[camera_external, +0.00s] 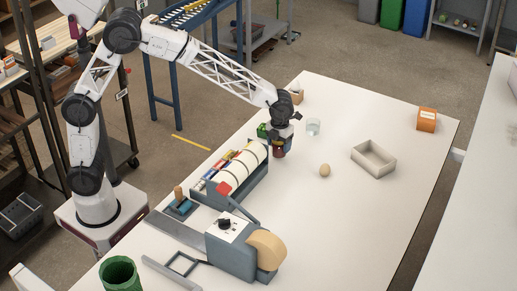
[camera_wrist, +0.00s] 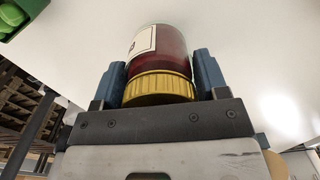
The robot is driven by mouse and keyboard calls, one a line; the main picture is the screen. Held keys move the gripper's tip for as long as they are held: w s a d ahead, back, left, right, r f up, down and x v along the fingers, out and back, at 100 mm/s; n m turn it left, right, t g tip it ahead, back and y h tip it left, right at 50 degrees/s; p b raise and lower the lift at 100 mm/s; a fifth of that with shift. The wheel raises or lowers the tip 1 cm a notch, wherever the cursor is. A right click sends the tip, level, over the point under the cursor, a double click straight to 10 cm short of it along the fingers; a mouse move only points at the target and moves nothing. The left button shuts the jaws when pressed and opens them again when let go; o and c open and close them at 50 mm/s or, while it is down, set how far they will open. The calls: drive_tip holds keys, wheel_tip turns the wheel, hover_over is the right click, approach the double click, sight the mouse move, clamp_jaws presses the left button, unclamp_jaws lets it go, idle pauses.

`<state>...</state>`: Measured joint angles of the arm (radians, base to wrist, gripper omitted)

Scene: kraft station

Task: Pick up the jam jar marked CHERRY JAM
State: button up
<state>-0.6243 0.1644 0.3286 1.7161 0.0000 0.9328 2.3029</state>
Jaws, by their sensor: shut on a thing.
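A jam jar (camera_wrist: 169,52) with dark red contents, a white label and a yellow ribbed lid shows in the wrist view. My gripper (camera_wrist: 160,84) is shut on it, with one blue finger on each side of the lid. The label is turned partly away, so its words cannot be read. In the external view the jar (camera_external: 279,149) is a small dark red shape below my gripper (camera_external: 281,138), over the white table. I cannot tell whether the jar touches the table.
A green object (camera_external: 262,131) is close to the left of the jar. A clear glass (camera_external: 313,127), a round tan item (camera_external: 325,170) and an open beige box (camera_external: 374,159) stand to the right. A roll dispenser (camera_external: 233,176) is in front left. An orange box (camera_external: 427,119) is far right.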

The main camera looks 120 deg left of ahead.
wheel_tip(320, 180, up, 8)
drive_tip(key=shift+r, duration=0.2)
drive_tip(key=shift+s, duration=0.1)
idle(0.7)
